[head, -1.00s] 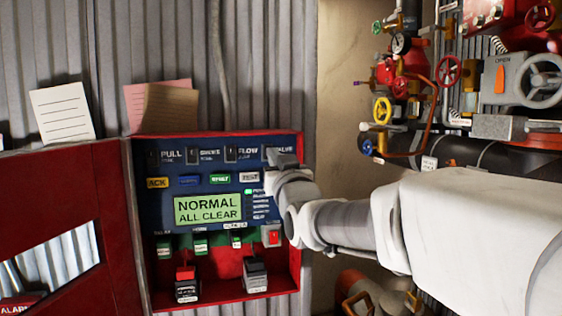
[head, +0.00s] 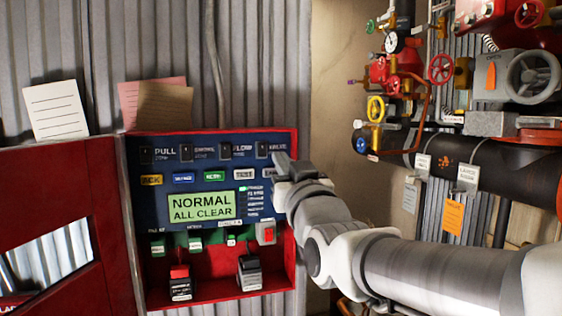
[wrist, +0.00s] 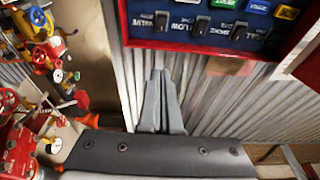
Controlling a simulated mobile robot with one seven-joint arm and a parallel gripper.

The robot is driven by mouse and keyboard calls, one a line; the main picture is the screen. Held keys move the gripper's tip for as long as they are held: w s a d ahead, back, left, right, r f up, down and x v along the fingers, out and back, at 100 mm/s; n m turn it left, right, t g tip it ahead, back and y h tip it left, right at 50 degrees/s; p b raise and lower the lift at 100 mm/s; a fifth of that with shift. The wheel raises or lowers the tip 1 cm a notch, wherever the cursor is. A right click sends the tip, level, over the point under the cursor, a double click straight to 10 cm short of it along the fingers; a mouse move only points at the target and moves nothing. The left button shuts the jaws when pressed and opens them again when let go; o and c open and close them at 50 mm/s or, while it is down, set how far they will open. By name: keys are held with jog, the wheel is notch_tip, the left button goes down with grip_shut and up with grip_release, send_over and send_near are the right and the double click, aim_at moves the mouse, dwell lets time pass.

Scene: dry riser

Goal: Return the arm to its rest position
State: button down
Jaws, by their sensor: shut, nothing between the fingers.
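My gripper (head: 285,166) is in front of the right side of the alarm panel (head: 150,211) in the head view, with my arm reaching in from the lower right. In the wrist view my gripper (wrist: 159,76) has its two grey fingers shut together with nothing between them. There the fingers show against the corrugated wall, apart in the picture from the panel's red frame (wrist: 205,62). The panel's screen (head: 201,207) reads "NORMAL ALL CLEAR". My arm hides part of the panel's right edge.
A red cabinet door (head: 75,195) with a window stands open at the left. At the right are red and yellow valve wheels (head: 441,68), a grey valve with a handwheel (head: 533,75) and a dark pipe (head: 490,164) with hanging tags. Paper notes (head: 56,110) hang above the door.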

jog(key=s+d+f+m+g+h+p, duration=0.1)
jog(key=s+d+f+g+h+p, duration=0.1)
jog(key=s, duration=0.6)
jog(key=s+d+f+m+g+h+p, duration=0.1)
jog(key=s+d+f+g+h+p, duration=0.1)
jog(key=s+d+f+g+p, duration=0.2)
jog(key=s+d+f+m+g+h+p, duration=0.1)
jog(key=s+d+f+g+p, duration=0.1)
jog(key=s+d+f+g, duration=0.5)
jog(key=s+f+g, duration=0.1)
jog(key=s+f, duration=0.3)
jog(key=f, duration=0.1)
jog(key=shift+s+d+g+h+p, duration=0.3)
jog(key=shift+s+d+h+p, duration=0.1)
jog(key=shift+s, duration=0.2)
